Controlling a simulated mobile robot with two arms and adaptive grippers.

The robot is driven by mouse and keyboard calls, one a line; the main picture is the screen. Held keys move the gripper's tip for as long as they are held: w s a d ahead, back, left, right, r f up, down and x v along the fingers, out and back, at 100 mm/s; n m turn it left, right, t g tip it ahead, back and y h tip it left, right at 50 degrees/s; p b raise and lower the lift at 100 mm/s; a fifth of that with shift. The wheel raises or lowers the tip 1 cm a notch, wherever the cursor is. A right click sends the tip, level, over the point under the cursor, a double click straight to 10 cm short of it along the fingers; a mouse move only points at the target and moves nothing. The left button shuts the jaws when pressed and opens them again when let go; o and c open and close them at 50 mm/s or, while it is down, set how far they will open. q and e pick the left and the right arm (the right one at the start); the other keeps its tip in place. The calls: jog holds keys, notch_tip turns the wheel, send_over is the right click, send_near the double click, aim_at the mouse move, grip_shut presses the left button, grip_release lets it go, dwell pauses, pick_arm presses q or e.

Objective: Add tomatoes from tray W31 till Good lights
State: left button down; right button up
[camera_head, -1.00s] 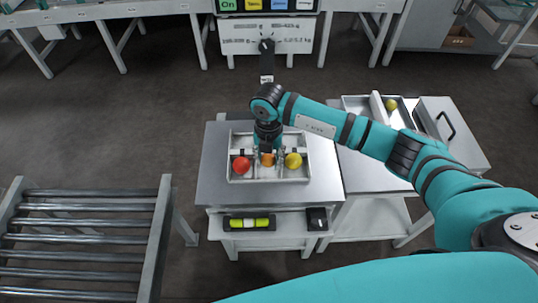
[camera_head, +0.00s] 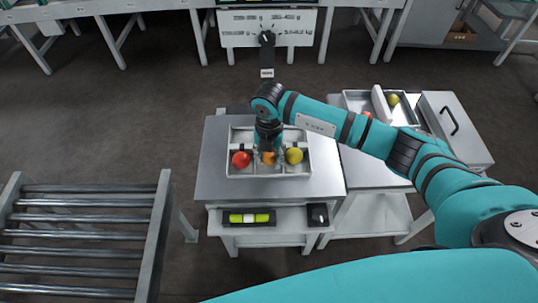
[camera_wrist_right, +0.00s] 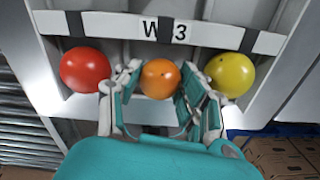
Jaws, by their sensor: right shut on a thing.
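A grey compartment tray (camera_head: 236,173) stands on the metal table; its label reads "W 3" with a gap in the wrist view (camera_wrist_right: 165,29). It holds a red tomato (camera_head: 241,160) at left, an orange tomato (camera_head: 268,159) in the middle and a yellow tomato (camera_head: 294,156) at right. The wrist view shows the red (camera_wrist_right: 85,70), orange (camera_wrist_right: 160,79) and yellow (camera_wrist_right: 231,74) ones in a row. My right gripper (camera_head: 268,154) is down at the middle compartment, its fingers (camera_wrist_right: 158,84) closed on both sides of the orange tomato. My left gripper is out of view. The display's lights are cut off.
A second tray (camera_head: 352,98) with a yellow-green tomato (camera_head: 393,99) and a lidded grey box (camera_head: 455,128) stand on the right table, under my arm. A roller conveyor (camera_head: 80,236) is at left, with open floor between.

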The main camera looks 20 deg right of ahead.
jog(key=shift+f, duration=0.35)
jog(key=o, duration=0.9)
jog(key=c, duration=0.3)
jog(key=shift+r, duration=0.2)
notch_tip(320, 180, up, 7)
jog(key=p, duration=0.5)
jog(key=shift+f, duration=0.1)
